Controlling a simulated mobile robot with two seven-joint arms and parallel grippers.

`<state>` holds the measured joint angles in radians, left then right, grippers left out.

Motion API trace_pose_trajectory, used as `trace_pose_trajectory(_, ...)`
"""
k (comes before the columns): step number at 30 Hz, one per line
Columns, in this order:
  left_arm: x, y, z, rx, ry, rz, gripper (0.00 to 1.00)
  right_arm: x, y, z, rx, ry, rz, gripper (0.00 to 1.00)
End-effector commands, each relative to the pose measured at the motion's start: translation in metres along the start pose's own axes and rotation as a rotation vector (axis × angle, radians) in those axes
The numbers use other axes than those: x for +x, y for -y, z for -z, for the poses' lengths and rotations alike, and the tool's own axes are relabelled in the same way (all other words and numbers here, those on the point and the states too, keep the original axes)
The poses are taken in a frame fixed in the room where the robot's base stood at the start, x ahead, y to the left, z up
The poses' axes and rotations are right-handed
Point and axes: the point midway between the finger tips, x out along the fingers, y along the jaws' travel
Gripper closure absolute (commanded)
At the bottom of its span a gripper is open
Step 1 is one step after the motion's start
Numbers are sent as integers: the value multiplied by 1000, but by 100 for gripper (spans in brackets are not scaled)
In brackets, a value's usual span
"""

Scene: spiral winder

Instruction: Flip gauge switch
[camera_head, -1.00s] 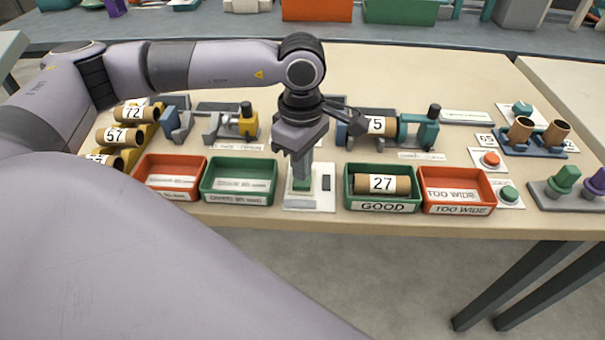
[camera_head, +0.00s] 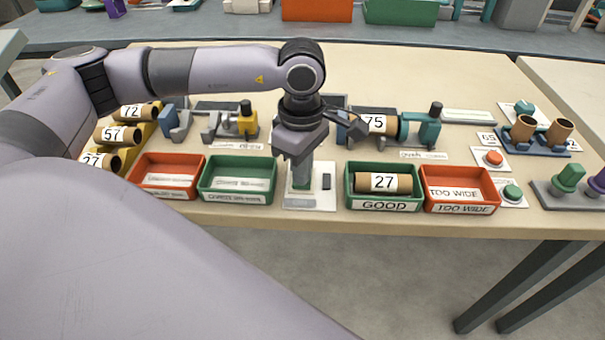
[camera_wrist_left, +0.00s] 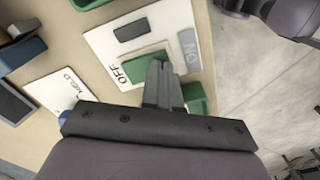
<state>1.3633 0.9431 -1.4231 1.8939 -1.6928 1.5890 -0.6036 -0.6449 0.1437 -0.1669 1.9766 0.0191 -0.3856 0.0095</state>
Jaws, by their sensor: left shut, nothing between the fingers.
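The gauge switch is a green rocker (camera_wrist_left: 147,59) on a white plate (camera_wrist_left: 105,45) marked OFF and ON in the left wrist view. In the head view the plate (camera_head: 321,202) lies at the table's front, between two green trays. My left gripper (camera_head: 301,185) points down over the rocker, with its fingers shut and empty. In the left wrist view the fingertips (camera_wrist_left: 158,70) overlap the rocker; whether they press on it I cannot tell. The fingers hide part of the rocker, and its tilt is unclear. My right gripper is not in view.
A green tray (camera_head: 237,196) and an orange tray (camera_head: 165,192) stand left of the plate. The GOOD tray (camera_head: 383,206), holding a tube marked 27 (camera_head: 384,183), and the TOO WIDE tray (camera_head: 457,208) stand right. A teal gauge (camera_head: 421,130) with a tube marked 75 sits behind.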

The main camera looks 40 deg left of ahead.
Motion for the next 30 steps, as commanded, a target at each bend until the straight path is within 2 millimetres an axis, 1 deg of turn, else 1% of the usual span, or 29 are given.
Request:
trace_pose_trajectory(8,5,0,0,0,0,0,100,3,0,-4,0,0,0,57)
trace_pose_trajectory(13,1,0,0,0,0,0,100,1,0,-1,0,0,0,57)
trace_pose_trajectory(30,-44,0,0,0,0,1,100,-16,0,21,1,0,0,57)
